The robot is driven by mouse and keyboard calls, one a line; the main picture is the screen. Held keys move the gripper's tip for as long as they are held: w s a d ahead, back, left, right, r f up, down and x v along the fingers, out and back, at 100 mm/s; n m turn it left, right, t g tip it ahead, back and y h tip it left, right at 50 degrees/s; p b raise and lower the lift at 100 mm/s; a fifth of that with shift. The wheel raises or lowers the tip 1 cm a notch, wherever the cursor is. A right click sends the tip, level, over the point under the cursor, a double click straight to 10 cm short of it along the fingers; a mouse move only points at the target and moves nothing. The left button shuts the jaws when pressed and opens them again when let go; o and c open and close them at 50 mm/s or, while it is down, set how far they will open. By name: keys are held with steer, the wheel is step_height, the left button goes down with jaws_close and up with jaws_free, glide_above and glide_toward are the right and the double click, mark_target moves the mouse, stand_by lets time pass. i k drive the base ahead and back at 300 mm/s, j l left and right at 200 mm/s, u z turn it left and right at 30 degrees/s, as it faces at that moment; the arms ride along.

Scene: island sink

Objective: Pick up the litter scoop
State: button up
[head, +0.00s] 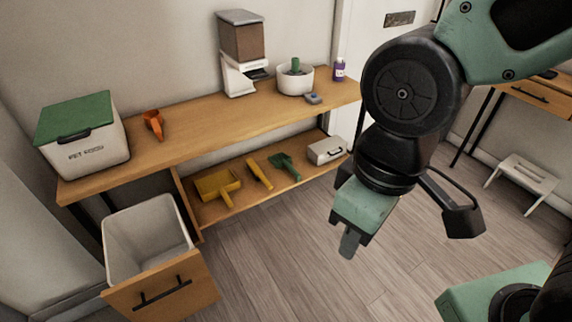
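A green scoop (285,166), which looks like the litter scoop, lies on the lower wooden shelf, its handle towards the front right. An orange scoop (153,123) stands on the upper shelf beside the pet food bin; I cannot be sure which scoop is meant. My gripper (349,245) hangs pointing down at centre right, apart from both scoops and to the right of the green one. Its fingers are small and partly hidden, so I cannot tell whether they are open. No held object is clear.
A yellow dustpan (217,186) and yellow brush (257,173) lie left of the green scoop; a pale box (327,150) sits right. The upper shelf (200,128) overhangs them. An open drawer bin (149,240) juts out at lower left. Floor (270,255) in front is clear.

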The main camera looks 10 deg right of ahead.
mark_target(280, 160)
steer(key=u, duration=2.05)
steer(key=z, duration=2.05)
steer(key=i+z, duration=0.3)
steer(key=i, duration=0.2)
steer(key=i+j+z, duration=0.1)
steer(key=i+z, duration=0.25)
steer(key=i, duration=0.2)
steer(key=i+j+z, duration=0.3)
steer(key=i, duration=0.2)
steer(key=l, duration=0.1)
